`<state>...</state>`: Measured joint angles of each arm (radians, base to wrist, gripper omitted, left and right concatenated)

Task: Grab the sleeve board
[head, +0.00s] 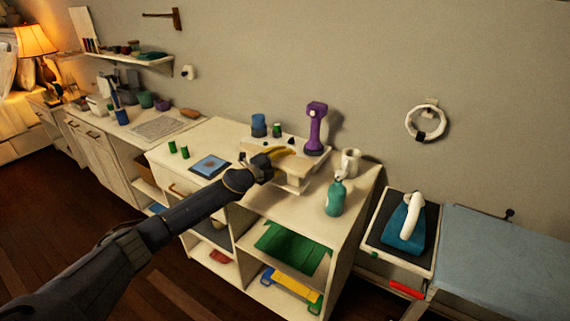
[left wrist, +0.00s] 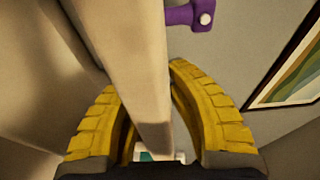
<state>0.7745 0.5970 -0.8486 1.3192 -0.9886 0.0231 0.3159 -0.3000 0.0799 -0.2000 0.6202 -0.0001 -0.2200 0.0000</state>
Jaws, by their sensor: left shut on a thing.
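The sleeve board (head: 296,168) is a long cream board on the white cabinet top, at the middle of the head view. My left gripper (head: 284,152), with yellow fingers, is at the board. In the left wrist view the sleeve board (left wrist: 138,60) runs between the two yellow fingers, which are shut on it. The gripper hides part of the board in the head view, so I cannot tell whether it is clear of the surface. My right gripper is in neither view.
A purple handheld device (head: 316,125) stands just behind the board. A teal bottle (head: 335,198) and a white mug (head: 350,161) stand to its right. A blue framed mat (head: 210,166) lies to the left. An iron (head: 405,235) rests on the lower stand at right.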

